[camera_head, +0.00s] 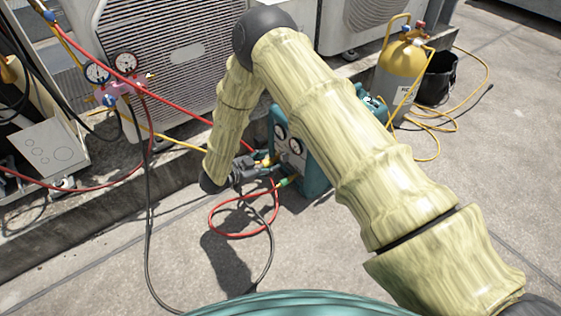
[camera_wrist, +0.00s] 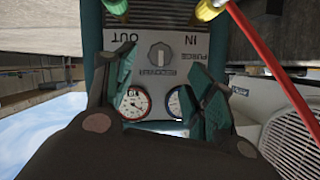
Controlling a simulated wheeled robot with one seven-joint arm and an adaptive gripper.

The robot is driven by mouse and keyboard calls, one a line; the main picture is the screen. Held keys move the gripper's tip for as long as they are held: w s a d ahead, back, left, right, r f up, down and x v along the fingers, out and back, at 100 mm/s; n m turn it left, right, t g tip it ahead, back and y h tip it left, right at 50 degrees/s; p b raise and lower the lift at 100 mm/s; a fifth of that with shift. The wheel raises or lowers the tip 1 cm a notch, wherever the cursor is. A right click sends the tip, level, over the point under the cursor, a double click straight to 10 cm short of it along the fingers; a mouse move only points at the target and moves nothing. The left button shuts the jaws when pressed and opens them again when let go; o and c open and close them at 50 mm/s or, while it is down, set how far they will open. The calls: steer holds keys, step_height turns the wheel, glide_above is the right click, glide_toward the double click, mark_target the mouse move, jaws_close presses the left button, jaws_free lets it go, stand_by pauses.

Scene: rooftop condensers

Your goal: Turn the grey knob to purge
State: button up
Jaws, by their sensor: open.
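The grey knob (camera_wrist: 159,55) sits on the pale panel (camera_wrist: 178,52) of a teal recovery machine (camera_head: 318,178). In the wrist view the panel is upside down, with IN, OUT, PURGE and RECOVER lettering around the knob. The knob's grip bar looks roughly upright in that picture; its exact setting is hard to tell. My gripper (camera_wrist: 160,68) is open, one finger to each side of the knob, with gaps showing between fingers and knob. In the head view my gripper (camera_head: 262,165) is at the machine's front, and I cannot make out the knob there.
Two gauges, red-rimmed (camera_wrist: 135,102) and blue-rimmed (camera_wrist: 175,103), are beside the knob. Yellow (camera_wrist: 117,5) and green (camera_wrist: 208,8) hose fittings are close by. A red hose (camera_head: 240,235) loops on the floor. A yellow cylinder (camera_head: 402,72) and condensers (camera_head: 165,55) stand behind.

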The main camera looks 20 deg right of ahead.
mark_target(282, 158)
steer(key=b+x, duration=0.3)
steer(key=x, duration=0.3)
steer(key=shift+d+f, duration=0.25)
steer(key=shift+f, duration=0.05)
steer(key=shift+w+d+b, duration=0.3)
steer(key=shift+d, duration=0.2)
steer(key=c, duration=1)
steer(key=shift+a, duration=0.2)
steer(key=shift+d, duration=0.15)
